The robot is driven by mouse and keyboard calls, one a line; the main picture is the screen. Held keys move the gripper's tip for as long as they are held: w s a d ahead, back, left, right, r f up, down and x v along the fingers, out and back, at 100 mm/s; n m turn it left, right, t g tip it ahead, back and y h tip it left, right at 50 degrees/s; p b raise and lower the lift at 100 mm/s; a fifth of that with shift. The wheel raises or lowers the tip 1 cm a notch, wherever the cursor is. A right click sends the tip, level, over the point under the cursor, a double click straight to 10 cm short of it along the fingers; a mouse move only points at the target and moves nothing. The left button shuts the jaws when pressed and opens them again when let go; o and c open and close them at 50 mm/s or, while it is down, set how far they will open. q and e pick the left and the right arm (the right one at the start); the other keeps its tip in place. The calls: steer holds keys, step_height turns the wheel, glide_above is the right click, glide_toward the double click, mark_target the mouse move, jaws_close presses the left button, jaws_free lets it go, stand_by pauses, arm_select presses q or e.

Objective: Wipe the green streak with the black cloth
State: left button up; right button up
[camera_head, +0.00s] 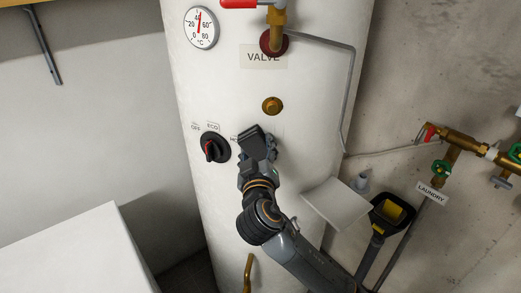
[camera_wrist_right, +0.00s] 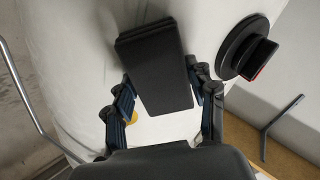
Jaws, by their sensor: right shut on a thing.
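The black cloth (camera_head: 251,141) looks like a dark folded pad. My right gripper (camera_head: 259,153) is shut on it and holds it in front of the white tank (camera_head: 305,110), just right of the black dial. In the right wrist view the cloth (camera_wrist_right: 156,66) sits between the two fingers of the gripper (camera_wrist_right: 163,88). I cannot tell whether the cloth touches the tank. I see no green streak in either view; part of the tank is hidden behind the cloth and gripper. My left gripper is not in view.
The black dial (camera_head: 214,147) with a red mark is close left of the cloth. A brass plug (camera_head: 272,105), a valve pipe (camera_head: 277,30) and a gauge (camera_head: 201,27) are above. Brass pipework (camera_head: 458,142) is at right. A white box top (camera_head: 75,255) fills the lower left.

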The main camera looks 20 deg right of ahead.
mark_target(285, 136)
steer(key=shift+r+p, duration=0.45)
steer(key=shift+r, duration=0.35)
steer(key=shift+s+d+p, duration=0.15)
steer(key=shift+s+d, duration=0.2)
steer(key=shift+d, duration=0.8)
steer(key=shift+s+d+p, duration=0.1)
steer(key=shift+s+d, duration=0.25)
steer(key=shift+d, duration=0.85)
steer(key=shift+s+d+p, duration=0.15)
steer(key=shift+s+d, duration=0.2)
steer(key=shift+d, duration=0.8)
steer(key=shift+a, duration=0.15)
steer(key=shift+s+a+f, duration=0.15)
steer(key=shift+s+a, duration=0.05)
steer(key=shift+s, duration=0.5)
steer(key=shift+v, duration=2.2)
steer(key=v, duration=0.3)
